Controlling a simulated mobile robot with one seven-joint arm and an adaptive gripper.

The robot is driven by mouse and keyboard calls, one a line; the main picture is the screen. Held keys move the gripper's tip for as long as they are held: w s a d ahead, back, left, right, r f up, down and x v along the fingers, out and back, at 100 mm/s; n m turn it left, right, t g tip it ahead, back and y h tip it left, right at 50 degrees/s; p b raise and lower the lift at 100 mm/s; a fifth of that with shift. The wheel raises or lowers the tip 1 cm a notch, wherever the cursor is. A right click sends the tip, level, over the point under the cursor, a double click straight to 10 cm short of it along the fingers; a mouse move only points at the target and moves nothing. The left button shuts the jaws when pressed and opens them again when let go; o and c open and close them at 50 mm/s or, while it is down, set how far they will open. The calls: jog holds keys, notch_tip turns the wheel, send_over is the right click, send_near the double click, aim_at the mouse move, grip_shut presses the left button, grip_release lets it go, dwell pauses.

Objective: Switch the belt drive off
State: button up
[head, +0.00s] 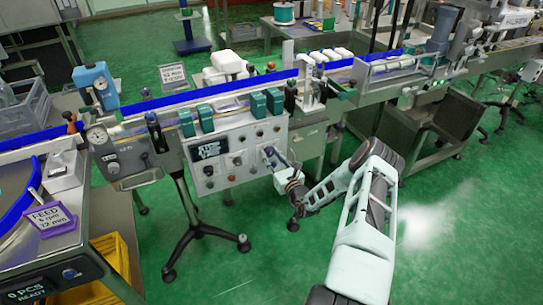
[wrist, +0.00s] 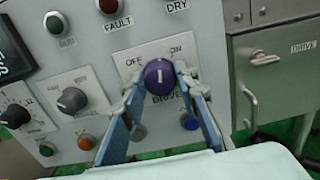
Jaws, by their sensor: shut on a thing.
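The drive switch is a round purple knob (wrist: 158,76) with a white line on its face, on a grey control panel (wrist: 107,158). The labels OFF and ON stand above it to the left and right, and DRIVE is below, partly hidden. The white line looks nearly upright in the wrist view, between the two labels. My gripper (wrist: 160,88) has one blue-padded finger on each side of the knob and is shut on it. In the head view my gripper (head: 279,165) reaches the right part of the panel front.
A dark grey knob (wrist: 71,101) and a dial (wrist: 15,116) sit left of the drive knob. A grey cabinet with a handle (wrist: 250,100) stands to the right. The conveyor (head: 228,87) runs above the panel.

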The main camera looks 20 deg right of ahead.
jog(key=n, duration=0.5)
jog(key=shift+a+n, duration=0.1)
jog(key=shift+n, duration=0.3)
jog(key=n, duration=0.5)
jog(key=shift+n+b, duration=0.3)
jog(key=shift+n, duration=0.1)
jog(key=o, duration=1.1)
jog(key=shift+o, duration=0.2)
jog(key=s, duration=1.2)
jog(key=shift+d, duration=0.25)
